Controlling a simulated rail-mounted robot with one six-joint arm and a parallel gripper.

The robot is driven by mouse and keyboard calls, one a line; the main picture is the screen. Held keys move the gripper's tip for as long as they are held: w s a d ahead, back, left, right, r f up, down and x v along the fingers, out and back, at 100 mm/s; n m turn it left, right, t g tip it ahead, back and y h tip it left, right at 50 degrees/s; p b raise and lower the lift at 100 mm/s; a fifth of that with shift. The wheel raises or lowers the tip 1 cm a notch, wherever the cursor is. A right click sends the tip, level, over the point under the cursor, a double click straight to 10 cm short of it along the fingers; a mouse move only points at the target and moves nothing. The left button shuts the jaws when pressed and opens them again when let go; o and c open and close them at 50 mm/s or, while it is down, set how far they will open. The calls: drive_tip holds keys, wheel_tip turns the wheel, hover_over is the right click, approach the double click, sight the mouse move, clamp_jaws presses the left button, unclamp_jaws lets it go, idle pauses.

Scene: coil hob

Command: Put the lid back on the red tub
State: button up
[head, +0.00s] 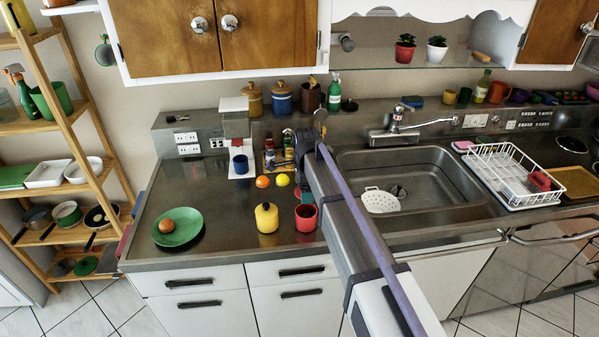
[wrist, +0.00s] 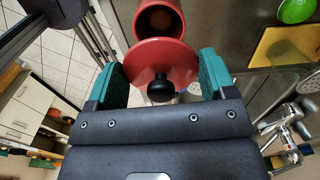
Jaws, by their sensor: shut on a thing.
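The red tub (head: 306,218) stands upright and uncovered on the counter, left of the sink and close to the front edge. Its open mouth also shows at the top of the wrist view (wrist: 158,8). My gripper (wrist: 161,76) is shut on the red lid (wrist: 150,55), a round disc with a black knob (wrist: 160,90) facing the camera. The teal finger pads sit on either side of the lid. The lid overlaps part of the tub in the wrist view; I cannot tell the gap between them.
A yellow lidded tub (head: 267,218) stands just left of the red tub. An orange (head: 263,181), a lemon (head: 283,180) and a blue mug (head: 240,165) are behind. A green plate (head: 170,239) lies further left. The sink (head: 440,185) is at the right.

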drive_tip(key=shift+s+f+b, duration=0.1)
drive_tip(key=shift+f+b, duration=0.25)
drive_tip(key=shift+b, duration=0.1)
wheel_tip(320, 180, down, 6)
drive_tip(key=b, duration=0.5)
drive_tip(key=shift+r+b, duration=0.1)
drive_tip(key=shift+b, duration=0.25)
idle(1.1)
drive_tip(key=o, duration=0.9)
drive_tip(key=shift+c, duration=0.2)
wheel_tip(320, 180, up, 7)
drive_tip(key=p, duration=0.6)
drive_tip(key=shift+p, duration=0.4)
drive_tip(key=shift+c, duration=0.4)
